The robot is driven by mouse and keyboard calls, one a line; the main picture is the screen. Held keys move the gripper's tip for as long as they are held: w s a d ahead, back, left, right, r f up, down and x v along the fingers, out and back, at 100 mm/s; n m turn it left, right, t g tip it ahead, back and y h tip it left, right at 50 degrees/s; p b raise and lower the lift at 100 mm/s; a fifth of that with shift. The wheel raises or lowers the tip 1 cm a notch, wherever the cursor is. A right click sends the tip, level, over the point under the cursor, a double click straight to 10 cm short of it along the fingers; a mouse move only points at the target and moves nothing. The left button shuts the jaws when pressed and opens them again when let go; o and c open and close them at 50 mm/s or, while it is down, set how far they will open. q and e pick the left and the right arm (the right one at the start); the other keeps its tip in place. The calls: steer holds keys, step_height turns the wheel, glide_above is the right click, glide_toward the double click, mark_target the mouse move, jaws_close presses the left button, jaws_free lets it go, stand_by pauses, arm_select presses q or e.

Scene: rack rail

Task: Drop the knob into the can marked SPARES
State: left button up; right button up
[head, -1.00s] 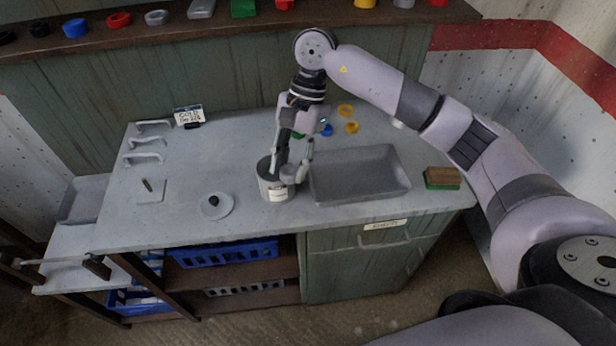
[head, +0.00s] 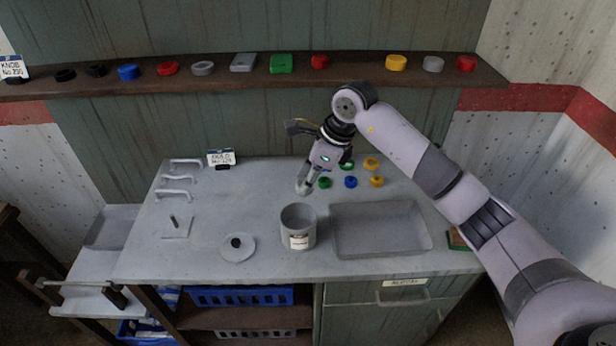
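The grey can (head: 298,230) stands upright on the counter, with a white label on its front too small to read. Its mouth faces up and I make out nothing inside; the bottom is hidden. Small round knobs lie behind it: green (head: 325,182), blue (head: 350,182) and yellow (head: 376,181), with more just beyond. A dark round piece (head: 235,242) sits on a pale disc left of the can. My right gripper (head: 303,188) hangs above the counter behind the can, pointing down, apart from it. Its finger gap and any held thing cannot be made out. My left gripper is out of view.
A grey tray (head: 381,250) stands right of the can, close by. Metal handles (head: 174,194) and a small sign (head: 221,157) are at the counter's left. A wall shelf (head: 225,80) holds several coloured pieces. The counter's left middle is mostly free.

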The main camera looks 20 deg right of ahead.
steer(key=shift+f+b, duration=0.75)
steer(key=shift+f, duration=1.2)
steer(key=o, duration=1.2)
steer(key=shift+o, duration=0.2)
steer(key=v, duration=1.2)
steer(key=shift+a, duration=0.15)
